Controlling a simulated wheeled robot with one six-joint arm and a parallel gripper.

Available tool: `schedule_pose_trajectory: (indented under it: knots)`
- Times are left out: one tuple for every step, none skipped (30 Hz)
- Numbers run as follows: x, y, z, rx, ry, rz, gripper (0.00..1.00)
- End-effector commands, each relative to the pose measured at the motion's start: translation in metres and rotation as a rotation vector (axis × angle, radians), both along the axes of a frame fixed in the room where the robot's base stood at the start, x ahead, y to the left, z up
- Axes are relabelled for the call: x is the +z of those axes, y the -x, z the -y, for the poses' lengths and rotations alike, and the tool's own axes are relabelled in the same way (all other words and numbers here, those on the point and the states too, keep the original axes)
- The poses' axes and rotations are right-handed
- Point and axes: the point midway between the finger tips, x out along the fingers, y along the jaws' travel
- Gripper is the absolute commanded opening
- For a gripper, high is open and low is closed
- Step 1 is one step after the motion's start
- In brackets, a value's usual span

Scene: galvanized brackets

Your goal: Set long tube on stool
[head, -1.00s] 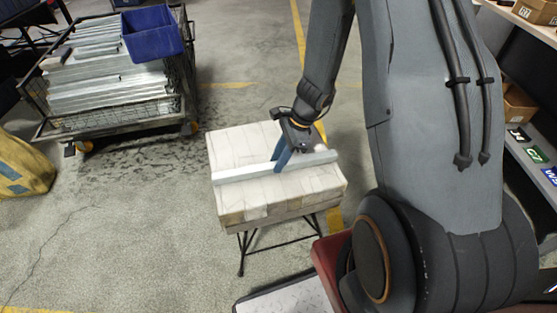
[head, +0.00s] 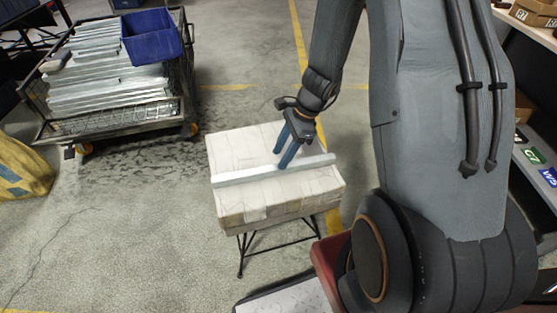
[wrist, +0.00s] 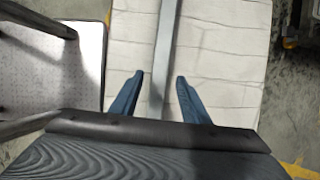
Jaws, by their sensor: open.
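The long tube (head: 240,175) is a pale grey metal bar. It lies flat across the top of the stool (head: 235,150), a padded white-taped block on thin black legs. One tube end comes close to the left edge of the stool top. My gripper (head: 282,160) is open above the tube, with blue fingers pointing down. In the wrist view the tube (wrist: 168,40) runs up between the two spread fingers (wrist: 158,82), with clear space on both sides of it. The tube's near end is hidden by my gripper body in that view.
A wire-mesh cart (head: 110,120) at the upper left holds several metal lengths and a blue bin (head: 151,35). A shelf with boxes (head: 535,12) stands at the right. A light patterned plate (wrist: 55,75) lies beside the stool.

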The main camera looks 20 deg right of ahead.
Motion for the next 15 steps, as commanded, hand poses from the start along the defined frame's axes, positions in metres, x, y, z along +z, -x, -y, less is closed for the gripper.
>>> schedule_pose_trajectory:
  knots:
    - [0.013, 0.0, 0.005, -0.002, 0.001, 0.003, 0.42]
    - [0.019, 0.0, 0.008, -0.001, 0.002, 0.005, 0.42]
    - [0.026, 0.0, 0.011, -0.002, 0.001, 0.004, 0.42]
    - [0.032, 0.001, 0.013, -0.001, 0.001, 0.004, 0.42]
    - [0.037, 0.001, 0.015, -0.001, 0.002, 0.004, 0.42]
    - [0.044, 0.001, 0.018, -0.002, 0.001, 0.004, 0.42]
    - [0.049, 0.001, 0.02, -0.002, 0.001, 0.004, 0.42]
    - [0.053, 0.002, 0.022, -0.001, 0.001, 0.003, 0.42]
    - [0.058, 0.002, 0.024, -0.002, 0.001, 0.002, 0.42]
    - [0.061, 0.002, 0.025, -0.001, 0.001, 0.003, 0.42]
    - [0.064, 0.002, 0.027, 0.0, 0.001, 0.002, 0.42]
    - [0.067, 0.002, 0.028, -0.001, 0.0, 0.002, 0.42]
    - [0.069, 0.002, 0.029, -0.001, 0.0, 0.001, 0.42]
    - [0.071, 0.003, 0.029, -0.001, 0.001, 0.0, 0.42]
    - [0.073, 0.003, 0.03, 0.005, 0.002, 0.002, 0.42]
